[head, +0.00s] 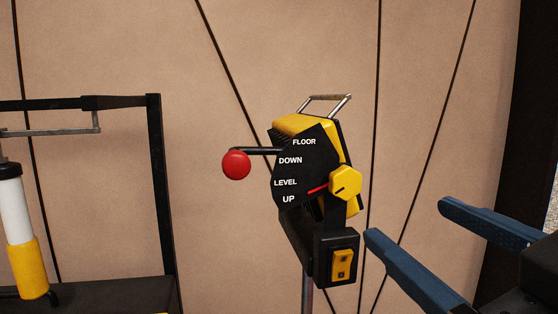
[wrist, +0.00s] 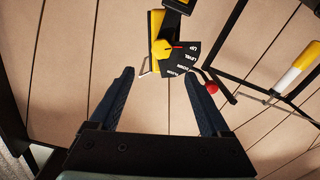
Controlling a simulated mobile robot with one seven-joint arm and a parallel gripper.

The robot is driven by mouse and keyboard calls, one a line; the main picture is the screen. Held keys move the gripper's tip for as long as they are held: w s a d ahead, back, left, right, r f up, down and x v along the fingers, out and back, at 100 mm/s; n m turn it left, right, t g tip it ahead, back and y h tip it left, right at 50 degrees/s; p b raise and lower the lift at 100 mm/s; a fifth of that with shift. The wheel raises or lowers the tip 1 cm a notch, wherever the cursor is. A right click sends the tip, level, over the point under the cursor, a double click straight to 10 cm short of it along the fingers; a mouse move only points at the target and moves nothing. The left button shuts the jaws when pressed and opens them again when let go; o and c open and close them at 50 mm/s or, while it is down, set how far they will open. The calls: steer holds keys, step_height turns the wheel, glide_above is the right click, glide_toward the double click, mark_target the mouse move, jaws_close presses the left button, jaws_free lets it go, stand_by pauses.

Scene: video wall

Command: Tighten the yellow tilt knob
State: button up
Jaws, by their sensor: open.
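The yellow tilt knob (head: 345,183) is a faceted knob on the right side of a black dial plate (head: 296,172) marked FLOOR, DOWN, LEVEL and UP. A red pointer (head: 318,189) beside the knob points between LEVEL and UP. In the wrist view the knob (wrist: 162,49) shows beyond my fingertips, near top centre. My gripper (head: 405,222) is open and empty, to the right of and below the knob in the head view, apart from it. In the wrist view its blue fingers (wrist: 158,75) are spread wide, with nothing between them.
A red ball handle (head: 236,164) sticks out left of the dial. A yellow rocker switch (head: 343,265) sits below the knob, and a metal handle (head: 328,100) tops the head. A black frame (head: 158,185) and a white-yellow cylinder (head: 22,235) stand at left. A panelled wall is behind.

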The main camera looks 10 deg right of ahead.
mark_target(348, 184)
steer(key=w+p, duration=0.1)
steer(key=w, duration=0.3)
steer(key=w+p, duration=0.2)
steer(key=w, duration=0.1)
steer(key=w+p, duration=0.2)
steer(key=w, duration=0.2)
steer(key=shift+w+a+r, duration=0.1)
steer(key=shift+w+a, duration=0.2)
steer(key=shift+a, duration=0.05)
steer(key=shift+w+p, duration=0.3)
steer(key=shift+w, duration=0.35)
jaws_close()
